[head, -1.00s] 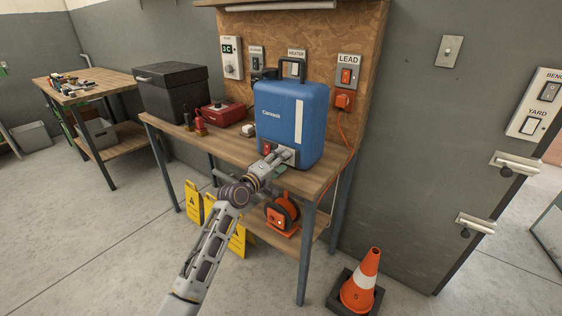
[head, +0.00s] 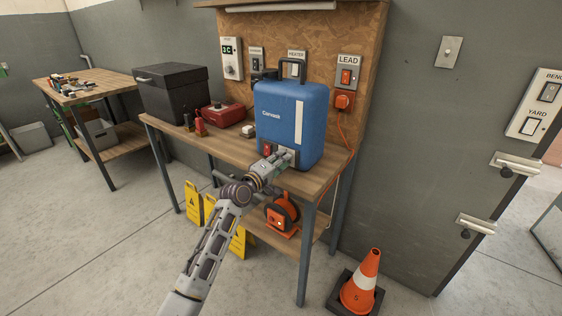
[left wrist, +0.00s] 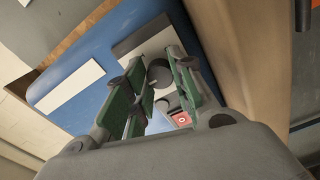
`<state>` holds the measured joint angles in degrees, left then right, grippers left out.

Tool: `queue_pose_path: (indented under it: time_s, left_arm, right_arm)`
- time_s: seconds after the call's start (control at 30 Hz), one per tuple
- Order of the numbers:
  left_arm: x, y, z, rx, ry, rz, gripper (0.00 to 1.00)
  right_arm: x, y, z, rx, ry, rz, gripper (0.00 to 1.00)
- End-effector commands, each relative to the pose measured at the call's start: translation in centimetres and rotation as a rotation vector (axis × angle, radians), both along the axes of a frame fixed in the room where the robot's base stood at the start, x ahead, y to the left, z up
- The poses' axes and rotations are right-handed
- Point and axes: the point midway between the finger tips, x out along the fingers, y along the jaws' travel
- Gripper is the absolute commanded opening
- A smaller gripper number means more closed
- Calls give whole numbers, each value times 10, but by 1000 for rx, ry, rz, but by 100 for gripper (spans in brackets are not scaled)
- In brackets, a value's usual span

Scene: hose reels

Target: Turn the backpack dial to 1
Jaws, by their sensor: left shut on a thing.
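The blue backpack (head: 290,115) stands upright on the wooden workbench. Its grey lower panel (left wrist: 145,40) carries a dark round dial (left wrist: 159,73) and a red switch (left wrist: 181,118), and the red switch also shows in the head view (head: 267,149). My left gripper (head: 284,158) is at the panel, and in the left wrist view its green-padded fingers (left wrist: 160,84) are shut on the dial, one on each side. In the head view the gripper hides the dial. I cannot read the dial's setting. My right gripper is not in view.
A black box (head: 170,95), a red case (head: 220,112) and small bottles stand left of the backpack. An orange reel (head: 282,216) sits on the lower shelf. A traffic cone (head: 361,283) stands on the floor at right. Yellow signs (head: 194,203) lean by the bench.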

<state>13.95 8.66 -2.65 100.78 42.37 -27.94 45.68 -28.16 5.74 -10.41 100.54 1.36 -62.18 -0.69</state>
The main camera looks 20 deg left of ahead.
Motion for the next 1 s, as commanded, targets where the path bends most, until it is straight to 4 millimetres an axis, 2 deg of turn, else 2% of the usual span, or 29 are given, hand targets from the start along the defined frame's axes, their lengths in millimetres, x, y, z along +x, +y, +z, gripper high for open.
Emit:
queue_pose_path:
  time_s: [0.27,0.47,0.63,1.0]
  left_arm:
    - [0,0,-1,35,-9,0,1]
    - [0,0,-1,116,-37,0,1]
    - [0,0,-1,227,-74,-1,1]
    - [0,1,-1,496,-167,-1,1]
  right_arm:
    - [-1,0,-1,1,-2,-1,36]
    - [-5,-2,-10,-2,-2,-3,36]
    - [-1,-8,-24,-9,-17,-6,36]
    - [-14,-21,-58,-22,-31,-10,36]
